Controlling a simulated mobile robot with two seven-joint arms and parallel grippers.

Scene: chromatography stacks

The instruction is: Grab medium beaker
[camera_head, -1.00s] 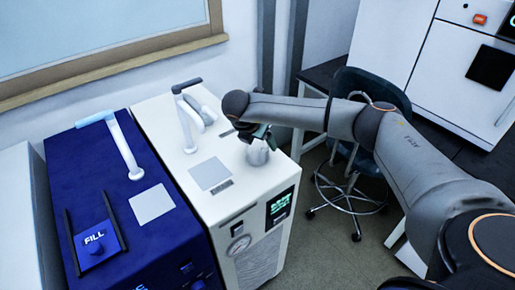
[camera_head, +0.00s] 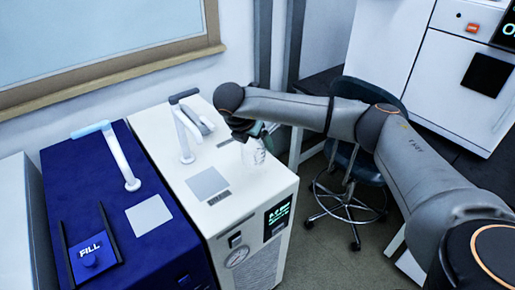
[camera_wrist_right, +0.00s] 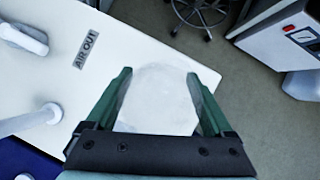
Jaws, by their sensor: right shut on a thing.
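A clear beaker (camera_head: 254,152) is at the right edge of the white machine's top in the head view. My right gripper (camera_head: 258,137) reaches down to it from above. In the right wrist view the pale, translucent beaker (camera_wrist_right: 160,98) sits between the two green fingers of my right gripper (camera_wrist_right: 161,92), which are shut on it. I cannot tell whether its base touches the machine top. My left gripper is not in view.
The white machine (camera_head: 180,142) has a tap and a grey square plate (camera_head: 207,184). A blue machine (camera_head: 90,170) with a tap stands left of it. A dark stool (camera_head: 352,165) is on the floor to the right.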

